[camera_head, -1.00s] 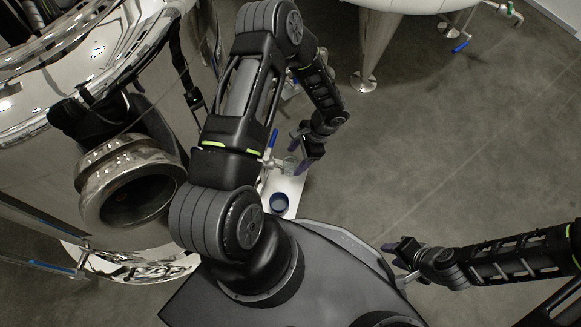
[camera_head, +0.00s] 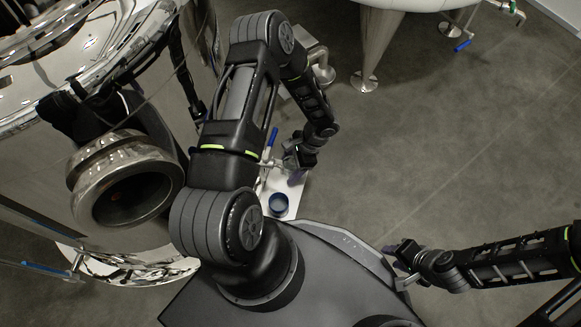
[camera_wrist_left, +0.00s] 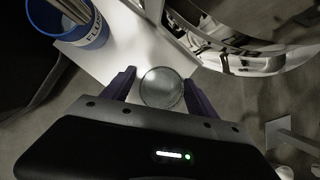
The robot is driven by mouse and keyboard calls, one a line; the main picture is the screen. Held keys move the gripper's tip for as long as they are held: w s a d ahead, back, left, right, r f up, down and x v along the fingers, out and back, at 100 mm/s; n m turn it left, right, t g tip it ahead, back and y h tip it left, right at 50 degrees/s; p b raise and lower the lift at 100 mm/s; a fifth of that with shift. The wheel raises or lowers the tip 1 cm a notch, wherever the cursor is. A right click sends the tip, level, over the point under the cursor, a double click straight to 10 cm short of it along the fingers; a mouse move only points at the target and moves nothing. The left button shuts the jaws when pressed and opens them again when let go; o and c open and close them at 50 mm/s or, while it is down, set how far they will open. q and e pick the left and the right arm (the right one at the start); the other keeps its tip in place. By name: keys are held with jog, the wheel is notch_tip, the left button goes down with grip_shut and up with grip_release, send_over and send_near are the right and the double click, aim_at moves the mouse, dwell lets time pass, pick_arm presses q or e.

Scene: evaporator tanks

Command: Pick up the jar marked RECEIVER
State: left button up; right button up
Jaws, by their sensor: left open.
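A clear round glass jar (camera_wrist_left: 161,88) shows from above in the left wrist view, between the two dark fingers of my left gripper (camera_wrist_left: 161,94). No marking on it is readable. The fingers are open, one on either side, and I cannot tell whether either touches it. In the head view my left gripper (camera_head: 294,168) is low over the white shelf (camera_head: 289,206) and covers the jar. My right gripper (camera_head: 398,256) is at the lower right, away from the shelf; its jaw opening is unclear.
A blue cup (camera_head: 279,204) stands on the near part of the shelf; in the wrist view it carries partly readable lettering and holds rods. A blue-handled valve (camera_head: 271,139) and a large steel tank (camera_head: 45,160) are at left. Open floor (camera_head: 440,160) lies right.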

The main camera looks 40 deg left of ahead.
dwell(0.4)
pick_arm(q)
grip_shut()
dwell(0.6)
